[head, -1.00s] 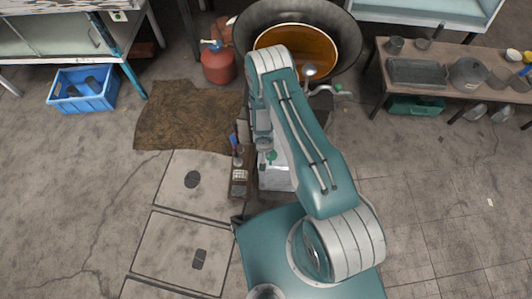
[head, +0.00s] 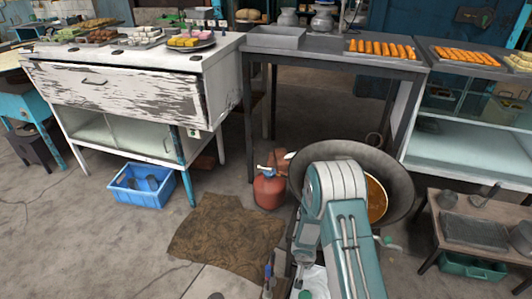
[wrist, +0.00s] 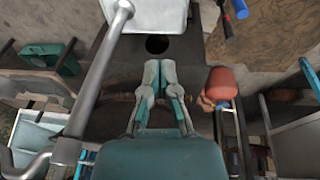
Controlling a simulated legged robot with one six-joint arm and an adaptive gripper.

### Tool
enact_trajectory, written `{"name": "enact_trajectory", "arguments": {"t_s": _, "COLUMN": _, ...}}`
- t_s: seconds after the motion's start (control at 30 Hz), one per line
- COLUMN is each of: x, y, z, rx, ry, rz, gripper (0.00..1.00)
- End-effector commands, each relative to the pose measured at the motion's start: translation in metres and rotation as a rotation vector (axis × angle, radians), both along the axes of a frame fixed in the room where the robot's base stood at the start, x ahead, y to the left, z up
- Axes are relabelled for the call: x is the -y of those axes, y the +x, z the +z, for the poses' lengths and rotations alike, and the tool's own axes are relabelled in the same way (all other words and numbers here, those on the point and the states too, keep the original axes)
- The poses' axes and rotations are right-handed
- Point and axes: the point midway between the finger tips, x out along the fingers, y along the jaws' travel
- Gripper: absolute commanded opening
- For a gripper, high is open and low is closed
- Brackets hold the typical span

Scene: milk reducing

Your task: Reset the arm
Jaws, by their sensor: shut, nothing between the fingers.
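My gripper (wrist: 159,82) shows in the wrist view with its two grey and teal fingers close together. It is shut and holds nothing. A dark round hole (wrist: 157,45) in a dark surface lies just beyond the fingertips. In the head view my teal and white arm is bent at the lower right, in front of a large dark wok (head: 398,178) with orange-brown contents. The arm covers part of the wok, and my fingers cannot be made out there.
A red canister (head: 269,190) stands left of the wok; it also shows in the wrist view (wrist: 221,84). A bent metal pipe (wrist: 98,75) runs close left of my gripper. A blue crate (head: 143,186), a low table (head: 480,213) and food-laden counters surround the area. A brown mat (head: 227,236) lies on the floor.

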Motion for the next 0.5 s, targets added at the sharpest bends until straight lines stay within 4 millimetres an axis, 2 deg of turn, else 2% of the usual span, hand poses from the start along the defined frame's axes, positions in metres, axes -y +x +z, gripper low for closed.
{"name": "enact_trajectory", "arguments": {"t_s": 0.03, "x": 0.004, "y": 0.010, "z": 0.026, "rx": 0.028, "ry": -0.017, "rz": 0.001, "gripper": 0.00}}
{"name": "enact_trajectory", "arguments": {"t_s": 0.2, "x": 0.017, "y": 0.025, "z": 0.101, "rx": 0.089, "ry": -0.070, "rz": 0.008, "gripper": 0.00}}
{"name": "enact_trajectory", "arguments": {"t_s": 0.37, "x": 0.028, "y": 0.025, "z": 0.168, "rx": 0.129, "ry": -0.111, "rz": 0.008, "gripper": 0.00}}
{"name": "enact_trajectory", "arguments": {"t_s": 0.5, "x": 0.036, "y": 0.017, "z": 0.224, "rx": 0.153, "ry": -0.136, "rz": 0.008, "gripper": 0.00}}
